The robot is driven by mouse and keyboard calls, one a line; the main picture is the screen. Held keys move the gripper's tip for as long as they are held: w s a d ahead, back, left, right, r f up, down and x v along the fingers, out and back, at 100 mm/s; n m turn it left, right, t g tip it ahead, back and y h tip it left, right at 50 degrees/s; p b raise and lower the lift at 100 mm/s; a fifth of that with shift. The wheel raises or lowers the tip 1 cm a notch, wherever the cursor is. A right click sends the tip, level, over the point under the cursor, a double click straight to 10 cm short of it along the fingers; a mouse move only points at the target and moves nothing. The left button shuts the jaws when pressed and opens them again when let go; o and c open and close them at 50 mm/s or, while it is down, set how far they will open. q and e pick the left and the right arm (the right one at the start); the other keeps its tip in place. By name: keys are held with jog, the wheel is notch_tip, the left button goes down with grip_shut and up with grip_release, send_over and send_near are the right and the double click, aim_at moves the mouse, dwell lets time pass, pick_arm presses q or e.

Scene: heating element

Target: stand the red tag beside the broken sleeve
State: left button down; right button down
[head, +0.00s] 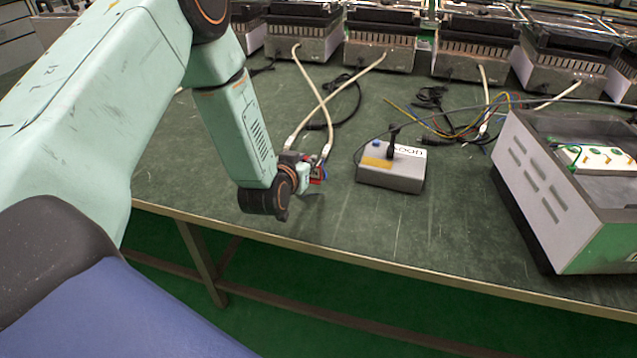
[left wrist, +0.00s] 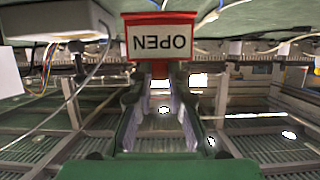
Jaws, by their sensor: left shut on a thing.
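The red tag (head: 316,175) is a small red-framed plate just past my left gripper (head: 306,173) in the head view. In the left wrist view the tag (left wrist: 160,28) has a white face reading OPEN, upside down in the picture. My left gripper (left wrist: 160,78) is shut on its red lower part. The tag is over the green table (head: 340,220), near its front edge; I cannot tell whether it touches the top. An open unit (head: 560,200) at the right holds a white block (head: 597,158) with green and brass fittings. I cannot pick out the broken sleeve. My right gripper is not in view.
A grey box (head: 395,175) with a black lever and a yellow label stands to the right of the tag. White cables (head: 317,95) and dark and coloured wires (head: 440,115) lie behind. Several heater units (head: 380,45) line the back. The front table strip is clear.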

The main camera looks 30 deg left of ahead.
aim_at(315, 178)
pick_arm(q)
notch_tip(315, 178, down, 2)
jog(key=shift+s+f+b, duration=0.1)
jog(key=shift+b, duration=0.25)
notch_tip(315, 178, down, 3)
jog(key=shift+f+b, duration=0.1)
jog(key=shift+b, duration=0.5)
jog(key=shift+a, duration=0.1)
